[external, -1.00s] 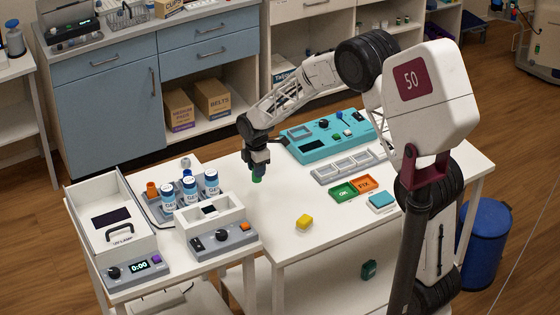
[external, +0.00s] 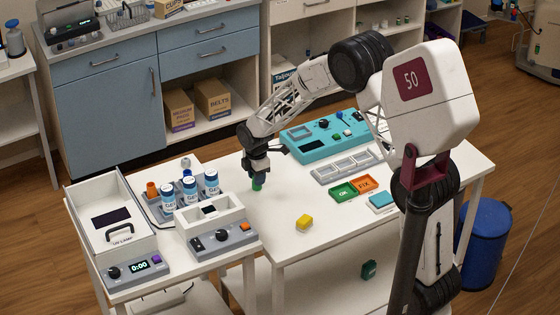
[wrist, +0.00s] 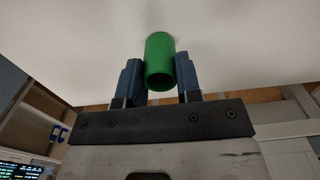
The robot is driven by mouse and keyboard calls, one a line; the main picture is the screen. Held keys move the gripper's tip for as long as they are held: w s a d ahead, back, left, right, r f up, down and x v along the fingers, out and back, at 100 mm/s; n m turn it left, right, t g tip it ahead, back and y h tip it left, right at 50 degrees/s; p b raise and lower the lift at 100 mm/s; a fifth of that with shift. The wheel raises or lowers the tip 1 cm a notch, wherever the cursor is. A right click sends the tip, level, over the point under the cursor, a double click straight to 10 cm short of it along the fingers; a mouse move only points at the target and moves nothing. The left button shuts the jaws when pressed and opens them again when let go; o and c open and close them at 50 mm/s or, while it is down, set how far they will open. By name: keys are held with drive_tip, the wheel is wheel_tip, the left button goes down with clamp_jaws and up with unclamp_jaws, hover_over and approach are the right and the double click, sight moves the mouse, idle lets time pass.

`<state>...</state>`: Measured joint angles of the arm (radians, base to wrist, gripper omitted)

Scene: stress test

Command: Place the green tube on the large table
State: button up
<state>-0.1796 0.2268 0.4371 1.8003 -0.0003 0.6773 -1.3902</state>
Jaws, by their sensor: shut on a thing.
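The green tube (wrist: 160,62) is held between the two blue fingers of my gripper (wrist: 160,80) in the wrist view. In the external view my gripper (external: 257,178) points down over the left part of the large white table (external: 282,215), and the lower end of the green tube (external: 257,185) shows below the fingers. The tube looks upright and very close to the tabletop. I cannot tell whether it touches the table.
A teal console (external: 325,136), a grey tray (external: 347,167) and green and orange bins (external: 353,188) stand further right. White GEL bottles (external: 190,186) and a grey device (external: 222,241) are to the left.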

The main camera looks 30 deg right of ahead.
drive_tip(key=shift+f, duration=0.15)
drive_tip(key=o, duration=0.9)
drive_tip(key=shift+r, duration=0.2)
wheel_tip(320, 180, up, 12)
idle(1.0)
